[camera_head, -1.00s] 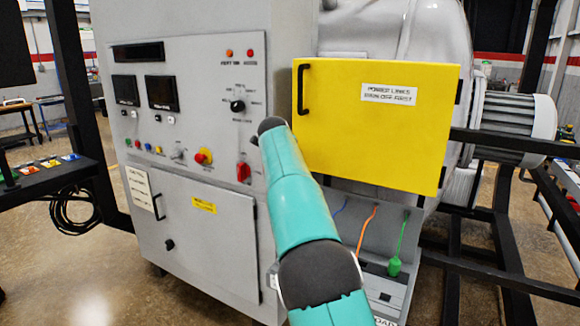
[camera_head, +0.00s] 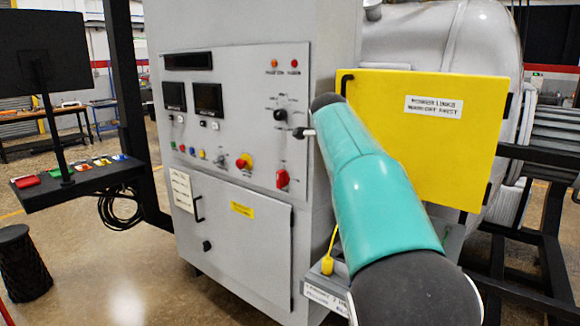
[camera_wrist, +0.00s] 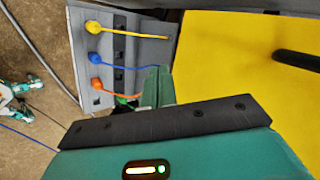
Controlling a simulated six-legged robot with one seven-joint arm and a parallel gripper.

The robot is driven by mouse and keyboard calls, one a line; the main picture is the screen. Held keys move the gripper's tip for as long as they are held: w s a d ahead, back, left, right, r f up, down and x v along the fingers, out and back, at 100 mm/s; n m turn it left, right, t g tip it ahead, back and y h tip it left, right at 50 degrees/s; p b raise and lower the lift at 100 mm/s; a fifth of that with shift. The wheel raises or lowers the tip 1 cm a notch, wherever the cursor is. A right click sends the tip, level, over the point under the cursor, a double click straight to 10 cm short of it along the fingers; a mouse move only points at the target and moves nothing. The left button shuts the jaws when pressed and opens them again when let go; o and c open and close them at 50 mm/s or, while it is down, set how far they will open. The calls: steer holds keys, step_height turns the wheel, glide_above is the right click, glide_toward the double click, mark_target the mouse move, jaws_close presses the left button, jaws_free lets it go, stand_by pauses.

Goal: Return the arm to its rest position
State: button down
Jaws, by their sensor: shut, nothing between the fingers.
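My gripper (camera_wrist: 157,86) shows in the wrist view as narrow teal fingers, closed together and empty, beyond the black bar of the wrist. Its tip lies over the edge of the grey link panel (camera_wrist: 150,22), close to the green plug, which it partly hides. I cannot tell if they touch. In the head view my teal arm reaches forward in front of the grey cabinet (camera_head: 240,130) and the open yellow door (camera_head: 445,140); the gripper itself is hidden there. The yellow door also fills the right of the wrist view (camera_wrist: 235,60).
Yellow (camera_wrist: 93,26), blue (camera_wrist: 95,57) and orange (camera_wrist: 97,84) plugs with cables sit on the link panel. A black handle (camera_wrist: 297,61) juts from the yellow door. Left stand a monitor shelf (camera_head: 90,180) and a dark stool (camera_head: 22,265). Floor before the cabinet is clear.

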steer(key=s+d+f+n+g+y, duration=0.1)
steer(key=s+d+n, duration=0.15)
steer(key=s, duration=0.45)
steer(key=s+d+f+n+y, duration=0.1)
steer(key=s+n, duration=0.3)
steer(key=s, duration=0.2)
steer(key=s+a+f+n, duration=0.1)
steer(key=s+f+n, duration=0.3)
steer(key=s, duration=0.5)
steer(key=s+a+f+n, duration=0.1)
steer(key=s+f+n, duration=0.4)
steer(key=s, duration=0.5)
steer(key=s+a+f+n+g+y, duration=0.1)
steer(key=s+f+n, duration=0.4)
steer(key=s, duration=0.5)
step_height(320, 180, down, 2)
steer(key=shift+s+f, duration=0.2)
steer(key=shift+s, duration=0.05)
